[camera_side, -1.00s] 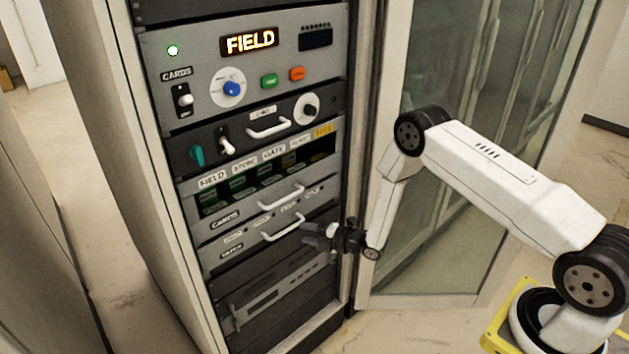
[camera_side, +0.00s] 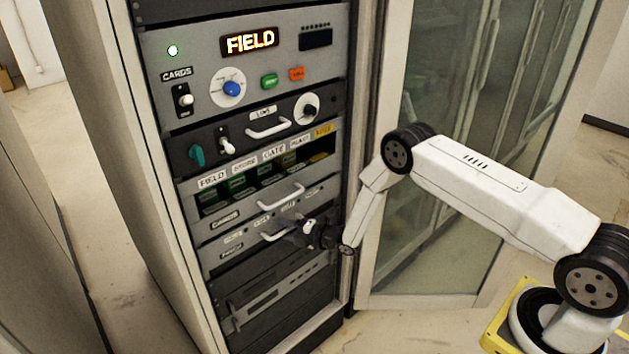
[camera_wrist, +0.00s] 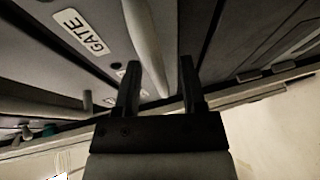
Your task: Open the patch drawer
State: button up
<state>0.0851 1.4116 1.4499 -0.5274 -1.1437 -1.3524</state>
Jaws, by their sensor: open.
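The patch drawer (camera_side: 225,262) is the lower grey drawer front in the rack, with small labels along it. It looks shut, level with the panels around it. Its pale bar handle (camera_side: 272,237) is partly hidden by my gripper (camera_side: 291,226). In the wrist view my gripper (camera_wrist: 159,65) is open, its two dark fingers on either side of the handle bar (camera_wrist: 147,42). A gap shows between the bar and the right finger. Whether the left finger touches the bar I cannot tell.
The cards drawer handle (camera_side: 282,196) juts out just above. Higher up are another drawer handle (camera_side: 269,129), switches and knobs. A dark panel (camera_side: 270,290) lies below. The open glass door (camera_side: 440,200) stands to the right, behind my arm.

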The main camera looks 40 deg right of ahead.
grip_shut()
dwell(1.4)
